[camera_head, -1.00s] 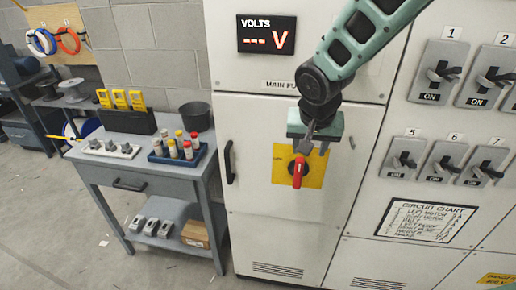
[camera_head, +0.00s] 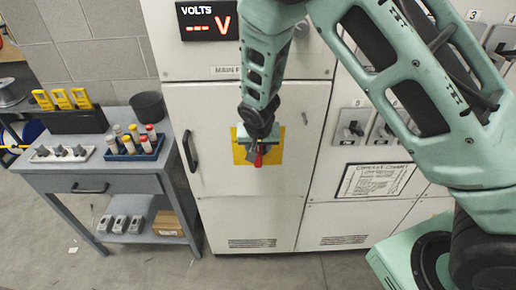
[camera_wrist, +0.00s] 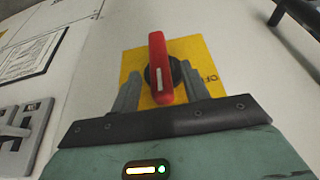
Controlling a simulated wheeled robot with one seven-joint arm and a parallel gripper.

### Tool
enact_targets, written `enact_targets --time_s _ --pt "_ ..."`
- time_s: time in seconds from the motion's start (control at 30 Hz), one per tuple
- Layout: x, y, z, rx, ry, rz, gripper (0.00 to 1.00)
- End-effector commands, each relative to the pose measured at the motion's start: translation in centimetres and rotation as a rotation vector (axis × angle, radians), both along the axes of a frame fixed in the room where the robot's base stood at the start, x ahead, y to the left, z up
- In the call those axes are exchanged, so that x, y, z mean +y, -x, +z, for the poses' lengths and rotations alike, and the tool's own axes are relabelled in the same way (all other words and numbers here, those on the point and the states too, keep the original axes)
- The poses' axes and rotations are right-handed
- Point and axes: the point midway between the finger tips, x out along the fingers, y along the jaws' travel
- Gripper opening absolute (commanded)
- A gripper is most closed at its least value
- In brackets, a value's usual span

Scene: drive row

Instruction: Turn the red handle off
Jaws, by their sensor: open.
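The red handle (camera_wrist: 160,70) is a rotary lever on a dark round base, on a yellow plate (camera_wrist: 192,50) on the white cabinet door. In the wrist view it stands upright, in line between the two fingers of my gripper (camera_wrist: 162,90), which are apart on either side of it. I cannot tell whether the fingers touch it. In the head view the red handle (camera_head: 259,159) shows just below my gripper (camera_head: 257,145), which hides most of the yellow plate's middle.
A black door handle (camera_head: 189,151) is left of the plate. A grey workbench (camera_head: 130,180) with bottles, a cup and several parts stands at the left. A circuit chart (camera_head: 375,181) and black switches (camera_head: 352,131) are on the panel at the right.

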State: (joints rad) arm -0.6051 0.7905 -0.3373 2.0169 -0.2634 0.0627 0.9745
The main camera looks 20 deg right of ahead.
Motion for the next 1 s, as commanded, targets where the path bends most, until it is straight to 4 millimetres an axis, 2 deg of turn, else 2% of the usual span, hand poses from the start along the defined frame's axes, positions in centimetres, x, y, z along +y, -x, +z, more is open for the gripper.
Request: enact_targets --time_s 0.1,0.3,0.67,0.8,0.83,1.0 --pt "-0.3 -0.6 -1.4 0.002 0.001 -0.001 0.45" --pt "-0.4 -1.1 -2.9 0.001 0.0 0.001 0.45" --pt "-0.4 -1.3 -3.3 0.0 -0.001 0.0 0.45" --pt "-0.4 -1.3 -3.3 0.0 -0.001 0.0 0.07" --pt "-0.4 -1.3 -3.3 0.0 -0.001 0.0 0.0" --pt "-0.4 -1.3 -3.3 0.002 0.005 0.001 0.0"
